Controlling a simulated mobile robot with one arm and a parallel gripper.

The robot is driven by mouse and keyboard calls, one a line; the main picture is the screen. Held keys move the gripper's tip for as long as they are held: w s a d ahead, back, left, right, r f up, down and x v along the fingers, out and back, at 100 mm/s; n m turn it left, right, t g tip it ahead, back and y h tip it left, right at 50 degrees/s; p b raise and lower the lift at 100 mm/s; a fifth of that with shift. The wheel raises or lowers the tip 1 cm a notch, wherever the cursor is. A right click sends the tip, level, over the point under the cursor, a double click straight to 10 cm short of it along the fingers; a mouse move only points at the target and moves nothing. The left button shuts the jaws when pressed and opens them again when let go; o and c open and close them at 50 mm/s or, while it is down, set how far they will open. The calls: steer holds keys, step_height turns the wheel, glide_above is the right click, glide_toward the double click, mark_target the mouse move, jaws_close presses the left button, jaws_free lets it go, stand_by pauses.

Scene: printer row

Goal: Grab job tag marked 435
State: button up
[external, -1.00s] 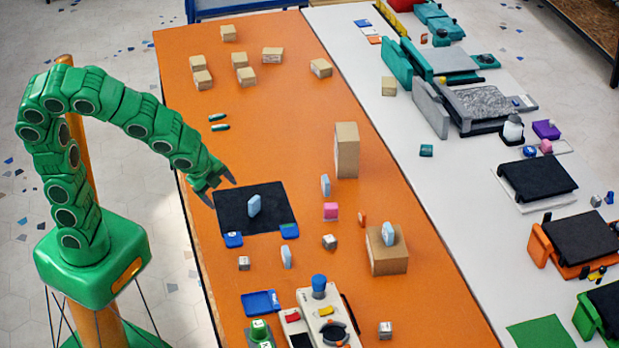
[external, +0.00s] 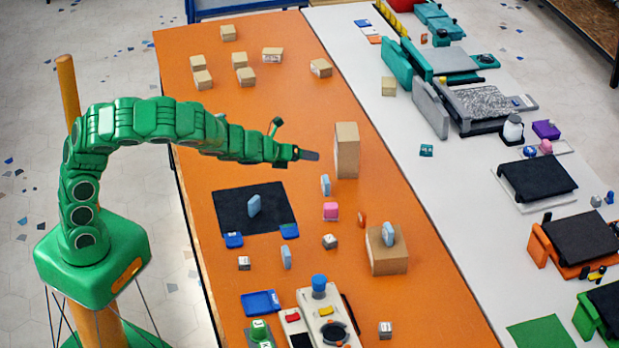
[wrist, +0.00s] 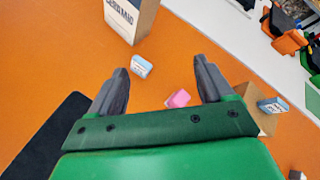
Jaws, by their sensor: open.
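Several light blue tags stand on the orange table. One (external: 325,185) is near the tall box, one (external: 254,205) on the black mat, one (external: 287,257) in front, and one (external: 388,235) on a low cardboard box. In the wrist view, the tag near the tall box (wrist: 141,66) bears print too small to read; the tag on the low box (wrist: 272,105) also shows. I cannot tell which is marked 435. My gripper (external: 295,142) is open and empty, above the table left of the tall box. In the wrist view its fingers (wrist: 160,75) stand apart.
A tall cardboard box (external: 347,150) stands close to my gripper. A pink block (external: 330,211) sits below the nearest tag. A black mat (external: 230,205) lies to the left. A control box (external: 320,300) stands in front. Several small boxes (external: 240,60) are at the back.

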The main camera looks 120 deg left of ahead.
mark_target(323, 182)
steer(key=a+f+m+t, duration=0.1)
steer(key=a+f+m, duration=0.1)
steer(key=f+m, duration=0.1)
steer(key=a+f+m+t+h, duration=0.1)
steer(key=a+f+m+t, duration=0.1)
steer(key=f+m, duration=0.2)
steer(key=s+a+f+m+t, duration=0.1)
steer(key=a+f+m, duration=0.1)
steer(key=f, duration=0.5)
steer(key=shift+a+m+t+h, duration=0.1)
steer(key=shift+m+t+h, duration=0.25)
steer(key=shift+m, duration=0.35)
steer(key=shift+r+x, duration=0.15)
steer(key=shift+x, duration=1.8)
steer(key=shift+r+x, duration=0.15)
steer(key=shift+x, duration=1.75)
steer(key=shift+w, duration=0.15)
steer(key=c, duration=1)
steer(key=shift+c, duration=0.2)
